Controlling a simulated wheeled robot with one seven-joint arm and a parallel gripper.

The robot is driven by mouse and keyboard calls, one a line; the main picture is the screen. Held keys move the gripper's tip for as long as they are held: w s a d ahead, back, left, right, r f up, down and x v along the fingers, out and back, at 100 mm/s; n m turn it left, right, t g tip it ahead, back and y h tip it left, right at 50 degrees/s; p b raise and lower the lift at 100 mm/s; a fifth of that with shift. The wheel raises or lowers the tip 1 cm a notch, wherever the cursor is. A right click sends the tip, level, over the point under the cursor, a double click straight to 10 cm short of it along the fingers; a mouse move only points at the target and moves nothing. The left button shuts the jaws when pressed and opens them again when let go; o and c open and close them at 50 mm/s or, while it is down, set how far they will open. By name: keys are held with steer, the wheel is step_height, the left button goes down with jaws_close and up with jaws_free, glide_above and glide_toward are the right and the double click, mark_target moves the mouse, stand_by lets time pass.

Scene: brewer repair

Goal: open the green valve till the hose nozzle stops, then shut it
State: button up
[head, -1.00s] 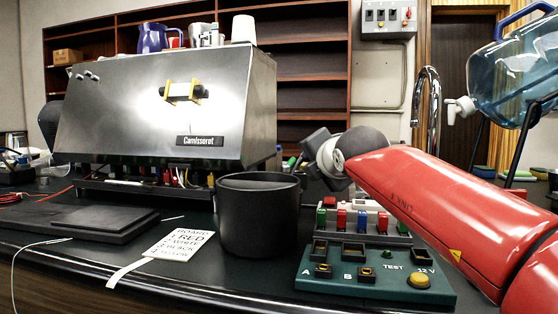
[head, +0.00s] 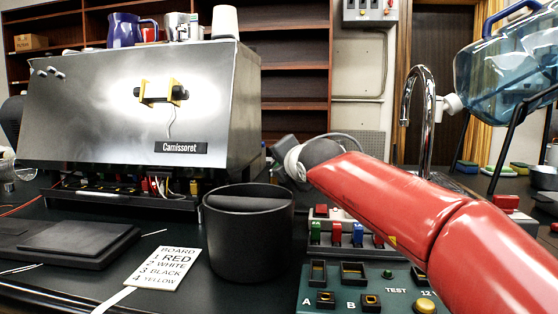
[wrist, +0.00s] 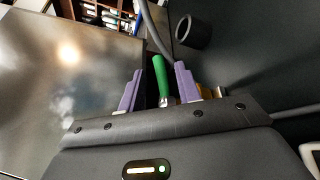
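In the wrist view my gripper (wrist: 158,88) has two purple fingers set apart. A green handle (wrist: 160,76), which looks like the valve's lever, stands between them, closer to the right finger. A dark gap shows between it and the left finger, and I cannot see a firm hold. A grey hose (wrist: 155,32) runs upward beyond the handle. I cannot make out a nozzle. In the head view the fingers and the valve are hidden; only a dark block at the end of my red arm shows, behind the black tub (head: 248,245).
The steel Camissoret brewer (head: 120,110) stands at left. A card (head: 160,267) lists colours. A chrome tap (head: 430,110) and a blue water bottle (head: 500,70) stand at right.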

steer(key=shift+p+x, duration=0.3)
steer(key=shift+x, duration=1.65)
steer(key=shift+f, duration=0.1)
jaws_close()
steer(key=shift+a, duration=0.1)
